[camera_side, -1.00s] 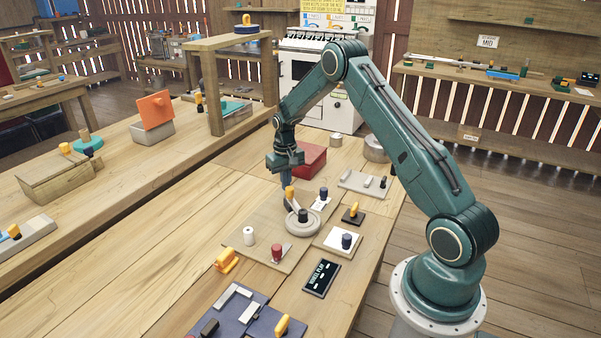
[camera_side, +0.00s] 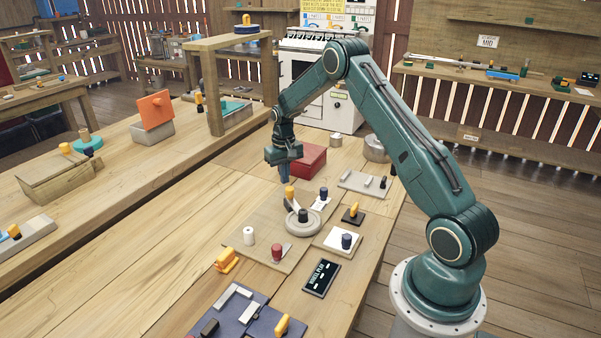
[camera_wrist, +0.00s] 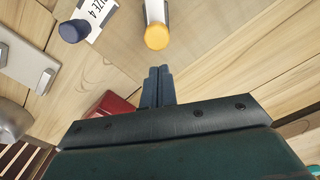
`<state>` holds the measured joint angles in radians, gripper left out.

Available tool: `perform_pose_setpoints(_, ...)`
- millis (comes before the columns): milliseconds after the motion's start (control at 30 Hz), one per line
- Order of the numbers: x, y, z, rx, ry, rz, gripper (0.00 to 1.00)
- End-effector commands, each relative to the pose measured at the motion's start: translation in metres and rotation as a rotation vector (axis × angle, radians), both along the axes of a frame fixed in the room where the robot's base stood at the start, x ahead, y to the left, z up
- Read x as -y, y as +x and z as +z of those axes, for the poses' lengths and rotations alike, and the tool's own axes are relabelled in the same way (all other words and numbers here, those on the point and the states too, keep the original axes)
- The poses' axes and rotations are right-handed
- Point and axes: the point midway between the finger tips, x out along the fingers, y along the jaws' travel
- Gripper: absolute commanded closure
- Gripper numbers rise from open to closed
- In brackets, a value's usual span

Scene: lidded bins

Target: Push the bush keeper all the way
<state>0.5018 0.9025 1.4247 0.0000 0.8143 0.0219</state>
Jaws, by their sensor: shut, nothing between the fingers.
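No visible label picks out the bush keeper, so I cannot tell for certain which part it is. A yellow knob (camera_side: 289,191) stands on a pale arm at the far side of a round grey base (camera_side: 303,230) with a dark knob (camera_side: 303,215). The yellow knob also shows in the wrist view (camera_wrist: 156,38), just ahead of my fingertips. My gripper (camera_side: 284,181) is shut and empty, pointing down just above and behind the yellow knob. In the wrist view a small gap shows between knob and fingers (camera_wrist: 159,70); I cannot judge their height difference.
A blue knob (camera_side: 323,191) by a white size card (camera_wrist: 96,12) stands close on the right. A red box (camera_side: 310,160) sits behind my gripper. Bare tabletop (camera_side: 200,235) lies to the left.

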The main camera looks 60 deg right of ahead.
Motion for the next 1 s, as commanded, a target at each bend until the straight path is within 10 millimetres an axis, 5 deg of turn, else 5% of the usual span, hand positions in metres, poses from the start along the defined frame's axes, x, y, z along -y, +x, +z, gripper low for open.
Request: perform_pose_setpoints(1000,0.0,0.0,0.052,-0.001,0.001,0.0,1.0)
